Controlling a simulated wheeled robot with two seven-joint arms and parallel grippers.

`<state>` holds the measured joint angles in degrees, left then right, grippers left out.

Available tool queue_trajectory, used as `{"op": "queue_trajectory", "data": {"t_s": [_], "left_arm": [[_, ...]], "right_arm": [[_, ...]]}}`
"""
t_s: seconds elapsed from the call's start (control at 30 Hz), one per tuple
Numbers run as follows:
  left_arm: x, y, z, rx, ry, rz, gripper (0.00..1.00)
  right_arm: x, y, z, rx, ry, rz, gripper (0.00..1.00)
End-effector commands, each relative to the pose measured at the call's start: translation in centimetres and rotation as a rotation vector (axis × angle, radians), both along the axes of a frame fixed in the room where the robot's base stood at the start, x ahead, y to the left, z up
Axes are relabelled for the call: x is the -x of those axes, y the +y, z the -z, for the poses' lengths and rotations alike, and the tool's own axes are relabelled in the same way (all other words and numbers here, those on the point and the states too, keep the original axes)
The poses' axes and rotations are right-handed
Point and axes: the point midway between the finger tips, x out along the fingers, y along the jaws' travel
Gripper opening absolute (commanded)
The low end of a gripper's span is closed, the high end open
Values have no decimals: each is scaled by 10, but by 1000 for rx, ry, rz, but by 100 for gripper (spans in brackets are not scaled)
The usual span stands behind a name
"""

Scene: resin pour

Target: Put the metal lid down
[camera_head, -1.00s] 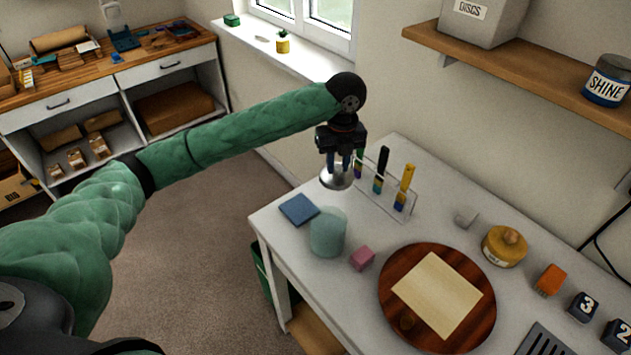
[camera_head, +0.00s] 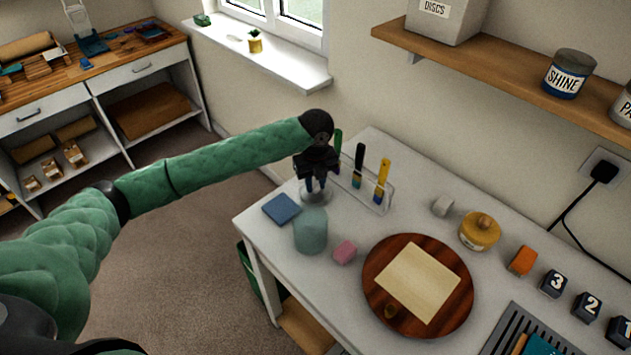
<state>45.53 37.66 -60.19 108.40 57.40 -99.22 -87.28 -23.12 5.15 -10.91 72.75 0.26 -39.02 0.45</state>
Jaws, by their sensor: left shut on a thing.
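The round metal lid (camera_head: 316,197) is in my left gripper (camera_head: 315,182), whose fingers point down and are shut on it. The lid is low at the left end of the white table (camera_head: 300,263), behind the teal glass jar (camera_head: 310,231) and right of the blue square (camera_head: 282,209). I cannot tell whether the lid touches the table top. The gripper hides part of the lid. My right gripper is out of view.
A clear rack with brush-like tools (camera_head: 368,190) stands close on the right of the lid.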

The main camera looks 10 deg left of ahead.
Motion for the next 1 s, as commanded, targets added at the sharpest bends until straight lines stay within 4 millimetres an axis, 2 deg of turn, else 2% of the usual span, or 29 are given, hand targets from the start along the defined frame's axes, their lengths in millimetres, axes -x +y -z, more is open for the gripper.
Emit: {"op": "queue_trajectory", "data": {"t_s": [0.13, 0.47, 0.5, 0.6, 1.0], "left_arm": [[0, 0, 7, 1, 0, 0, 2], [0, 0, 9, 1, -1, 0, 2], [0, 0, 10, 1, -1, 0, 26], [0, 0, 10, 1, -1, 0, 46], [0, 0, 5, 0, -1, 0, 46]], "right_arm": [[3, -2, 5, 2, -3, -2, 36], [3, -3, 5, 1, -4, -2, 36], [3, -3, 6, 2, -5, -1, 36], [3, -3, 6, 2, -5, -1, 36], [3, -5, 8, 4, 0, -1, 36]]}}
